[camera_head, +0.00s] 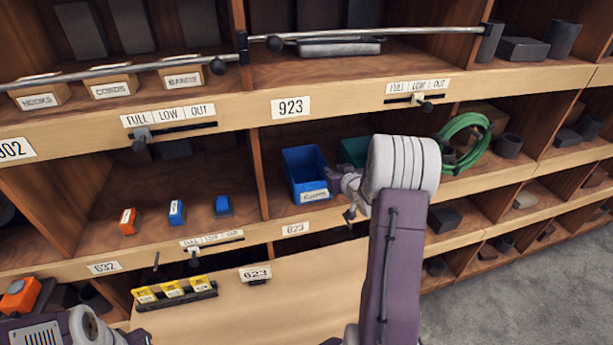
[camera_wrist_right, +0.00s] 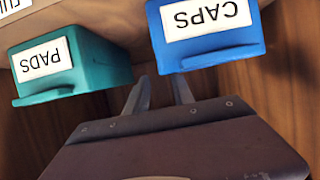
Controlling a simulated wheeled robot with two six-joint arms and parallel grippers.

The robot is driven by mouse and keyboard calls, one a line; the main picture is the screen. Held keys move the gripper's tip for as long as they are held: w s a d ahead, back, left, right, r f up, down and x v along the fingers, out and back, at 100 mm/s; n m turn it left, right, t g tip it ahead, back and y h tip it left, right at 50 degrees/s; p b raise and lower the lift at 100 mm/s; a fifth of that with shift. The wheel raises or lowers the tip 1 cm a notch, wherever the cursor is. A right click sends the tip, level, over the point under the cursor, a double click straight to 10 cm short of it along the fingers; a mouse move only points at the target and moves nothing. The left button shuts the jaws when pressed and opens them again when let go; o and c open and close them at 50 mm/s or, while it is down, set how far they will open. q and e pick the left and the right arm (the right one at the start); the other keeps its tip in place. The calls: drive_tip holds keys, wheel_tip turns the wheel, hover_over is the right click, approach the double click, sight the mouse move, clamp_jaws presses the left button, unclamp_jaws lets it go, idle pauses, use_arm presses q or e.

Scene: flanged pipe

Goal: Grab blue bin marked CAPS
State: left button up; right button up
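The blue bin (camera_head: 303,170) with a white CAPS label stands on the middle shelf, in the bay under sign 923. In the right wrist view the blue bin (camera_wrist_right: 215,58) shows upside down at the top right, with its label readable. My right gripper (camera_head: 338,184) is beside the bin's right front edge in the head view. In the right wrist view its two fingers (camera_wrist_right: 160,92) are spread apart with nothing between them; one finger reaches close to the bin's edge. Whether it touches cannot be told. The left gripper is not seen; part of my left arm shows at the bottom left.
A teal bin (camera_wrist_right: 68,70) marked PADS stands beside the blue bin, partly behind my right arm in the head view. A green coil (camera_head: 466,142) lies further right. A divider (camera_head: 249,175) stands left of the blue bin. The shelf edge carries sliders and signs.

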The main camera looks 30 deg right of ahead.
drive_tip(key=x, duration=0.1)
drive_tip(key=p+x, duration=0.1)
drive_tip(key=x, duration=0.3)
drive_tip(key=shift+w+a+f+p, duration=0.1)
drive_tip(key=shift+a+p, duration=0.15)
drive_tip(key=shift+p, duration=0.15)
drive_tip(key=shift+w+f, duration=0.15)
drive_tip(key=shift+w, duration=0.05)
drive_tip(key=shift+s, duration=0.15)
drive_tip(key=shift+c, duration=0.3)
drive_tip(key=shift+s, duration=0.1)
clamp_jaws()
